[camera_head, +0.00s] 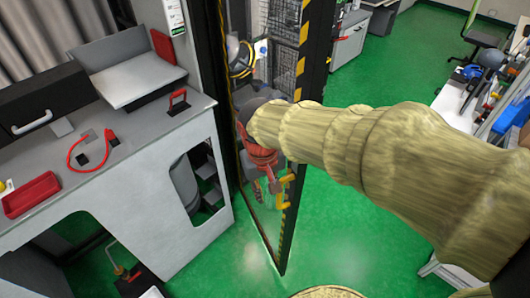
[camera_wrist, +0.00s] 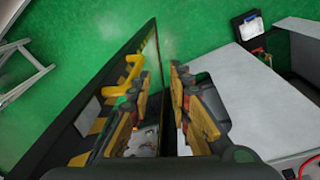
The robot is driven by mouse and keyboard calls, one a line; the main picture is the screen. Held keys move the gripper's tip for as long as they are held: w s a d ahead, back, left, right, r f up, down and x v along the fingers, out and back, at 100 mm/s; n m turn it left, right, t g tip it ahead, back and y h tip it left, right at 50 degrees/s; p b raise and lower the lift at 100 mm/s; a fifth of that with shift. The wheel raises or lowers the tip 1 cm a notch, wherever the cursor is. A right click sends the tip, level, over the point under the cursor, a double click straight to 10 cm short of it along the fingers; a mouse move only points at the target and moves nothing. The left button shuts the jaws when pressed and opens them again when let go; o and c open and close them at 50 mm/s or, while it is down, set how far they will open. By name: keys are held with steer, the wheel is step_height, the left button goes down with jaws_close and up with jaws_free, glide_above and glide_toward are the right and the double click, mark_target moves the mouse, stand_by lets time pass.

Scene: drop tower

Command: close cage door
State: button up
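The cage door (camera_head: 286,235) is a tall clear panel in a dark frame with yellow-and-black striping. It stands ajar, swung out over the green floor. A yellow handle (camera_head: 287,179) is on its free edge; the handle also shows in the wrist view (camera_wrist: 122,78). My gripper (camera_head: 272,185) is low beside the door, near the handle, partly hidden by my arm. In the wrist view its two fingers (camera_wrist: 164,88) are apart, with a narrow gap between them and the door's edge beyond. The handle lies left of the left finger, outside the gap. Contact with the door is unclear.
A grey workbench (camera_head: 150,135) stands left of the door, with a red tray (camera_head: 32,194) and a red cable (camera_head: 88,148) on it. Wire mesh (camera_head: 283,65) shows inside the cage. Green floor is open to the right, towards another bench (camera_head: 462,105).

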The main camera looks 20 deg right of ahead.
steer(key=w+a+f+m+h+p, duration=0.1)
steer(key=w+m, duration=0.1)
steer(key=w, duration=0.2)
steer(key=w+a+f+m+g+p, duration=0.1)
steer(key=w+m, duration=0.2)
steer(key=w, duration=0.1)
steer(key=w+a+f+m+h, duration=0.1)
steer(key=w+m, duration=0.2)
steer(key=w, duration=0.2)
steer(key=shift+w+a+f+h+p, duration=0.1)
steer(key=shift+a+f+h+p, duration=0.2)
steer(key=shift+p, duration=0.1)
jaws_close()
steer(key=w+r+m, duration=0.3)
steer(key=w+m, duration=0.1)
steer(key=m, duration=0.2)
steer(key=d+f+m+h, duration=0.1)
steer(key=d+f+m, duration=0.2)
steer(key=d+f, duration=0.6)
steer(key=shift+w+f, duration=0.25)
steer(key=shift+w, duration=0.2)
